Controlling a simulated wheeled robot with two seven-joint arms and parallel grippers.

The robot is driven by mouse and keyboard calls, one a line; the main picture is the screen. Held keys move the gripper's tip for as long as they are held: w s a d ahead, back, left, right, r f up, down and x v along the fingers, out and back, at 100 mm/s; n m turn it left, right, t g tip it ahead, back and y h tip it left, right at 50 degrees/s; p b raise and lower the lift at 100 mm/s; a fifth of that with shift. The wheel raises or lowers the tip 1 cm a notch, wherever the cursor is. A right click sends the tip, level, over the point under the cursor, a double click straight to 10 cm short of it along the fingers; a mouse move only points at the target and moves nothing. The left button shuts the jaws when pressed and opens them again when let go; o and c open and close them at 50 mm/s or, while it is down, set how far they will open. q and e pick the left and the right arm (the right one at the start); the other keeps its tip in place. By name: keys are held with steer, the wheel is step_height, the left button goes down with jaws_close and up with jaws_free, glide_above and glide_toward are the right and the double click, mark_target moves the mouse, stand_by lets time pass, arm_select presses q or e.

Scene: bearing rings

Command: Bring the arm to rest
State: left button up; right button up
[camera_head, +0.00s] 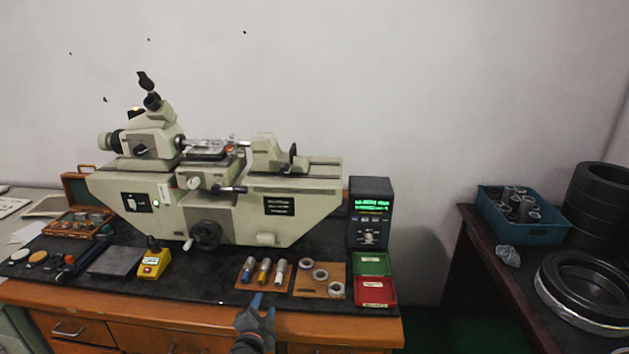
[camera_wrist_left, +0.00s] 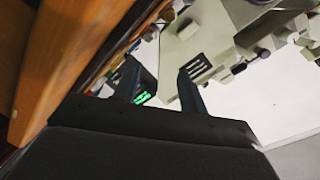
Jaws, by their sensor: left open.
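My left gripper (camera_head: 257,303) is at the front edge of the bench, low in the head view, just in front of the small board with coloured cylinders. Its two fingers also show in the left wrist view (camera_wrist_left: 158,82), spread apart with nothing between them. Three bearing rings (camera_head: 320,275) lie on a small wooden board (camera_head: 309,290) to the right of the gripper, apart from it. My right gripper is in neither view.
A large measuring machine (camera_head: 300,214) stands on the black mat (camera_head: 215,287), beside a green-lit display box (camera_head: 370,212). A red-green case (camera_head: 374,291) is at right. A dark table (camera_head: 474,262) holds a blue bin (camera_head: 540,233) and large black rings (camera_head: 590,285).

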arm_select(q)
steer(key=s+a+f+n+g, duration=0.2)
steer(key=s+f+n+g, duration=0.15)
steer(key=s, duration=0.85)
steer(key=s+a+f+n+g, duration=0.1)
steer(key=s+f+n+g, duration=0.3)
steer(key=s, duration=0.9)
steer(key=s+a+f+n+g, duration=0.2)
steer(key=s+f+g, duration=0.3)
steer(key=s, duration=0.7)
steer(key=s+d+f+g, duration=0.1)
steer(key=s+f, duration=0.1)
steer(key=f, duration=1.7)
steer(key=s+d+f+g, duration=0.1)
steer(key=s+d+f, duration=0.1)
steer(key=f, duration=1.7)
steer(key=shift+s+d+f+g, duration=0.3)
steer(key=shift+f+g, duration=0.05)
steer(key=shift+f, duration=0.05)
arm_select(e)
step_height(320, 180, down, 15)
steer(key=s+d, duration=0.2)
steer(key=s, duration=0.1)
arm_select(q)
steer(key=shift+w, duration=0.1)
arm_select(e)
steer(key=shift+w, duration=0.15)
arm_select(q)
steer(key=shift+s, duration=0.2)
